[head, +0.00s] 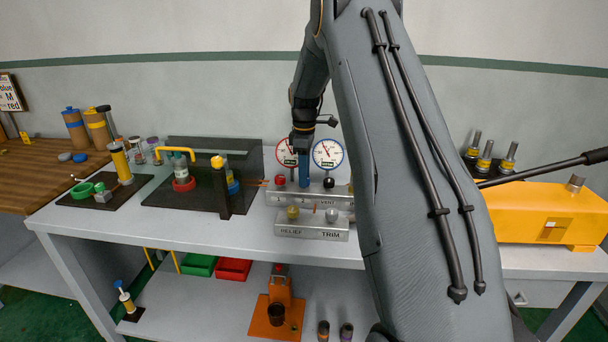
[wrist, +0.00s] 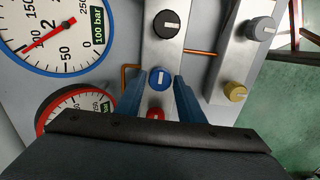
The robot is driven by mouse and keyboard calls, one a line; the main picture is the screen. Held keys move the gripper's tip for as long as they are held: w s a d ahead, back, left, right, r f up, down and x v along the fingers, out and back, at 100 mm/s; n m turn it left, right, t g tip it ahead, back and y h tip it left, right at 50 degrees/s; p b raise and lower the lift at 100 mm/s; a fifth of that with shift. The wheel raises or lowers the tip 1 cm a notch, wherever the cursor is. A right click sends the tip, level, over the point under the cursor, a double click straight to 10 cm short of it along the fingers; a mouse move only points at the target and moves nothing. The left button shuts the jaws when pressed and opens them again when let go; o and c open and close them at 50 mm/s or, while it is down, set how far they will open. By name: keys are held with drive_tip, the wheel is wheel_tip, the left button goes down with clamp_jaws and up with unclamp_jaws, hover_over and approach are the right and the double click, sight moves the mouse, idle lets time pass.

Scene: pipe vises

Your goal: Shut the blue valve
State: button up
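The blue valve (wrist: 160,79) is a round blue knob with a pale mark on its face, in the wrist view. It sits on a grey metal block (wrist: 165,50) between a black knob (wrist: 171,24) and a red knob (wrist: 155,114). My gripper (wrist: 160,84) is open, with one blue finger on each side of the blue valve. I cannot tell whether either finger touches it. In the head view my gripper (head: 305,180) points down at the block and hides the blue valve, between the red and black knobs.
A blue-rimmed gauge (wrist: 48,32) and a red-rimmed gauge (wrist: 72,108) stand close behind the block. A lower block with a yellow knob (wrist: 235,91) and a grey knob (wrist: 261,28) is in front. A dark panel (head: 243,160) stands to the left.

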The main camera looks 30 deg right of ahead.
drive_tip(key=c, duration=0.7)
drive_tip(key=shift+m, duration=0.3)
drive_tip(key=m, duration=0.6)
drive_tip(key=shift+b, duration=0.35)
drive_tip(key=m, duration=0.5)
drive_tip(key=shift+m, duration=0.3)
drive_tip(key=m, duration=0.5)
drive_tip(key=shift+w+r+b, duration=0.1)
drive_tip(key=shift+b, duration=0.3)
drive_tip(key=shift+m, duration=0.3)
drive_tip(key=o, duration=1.1)
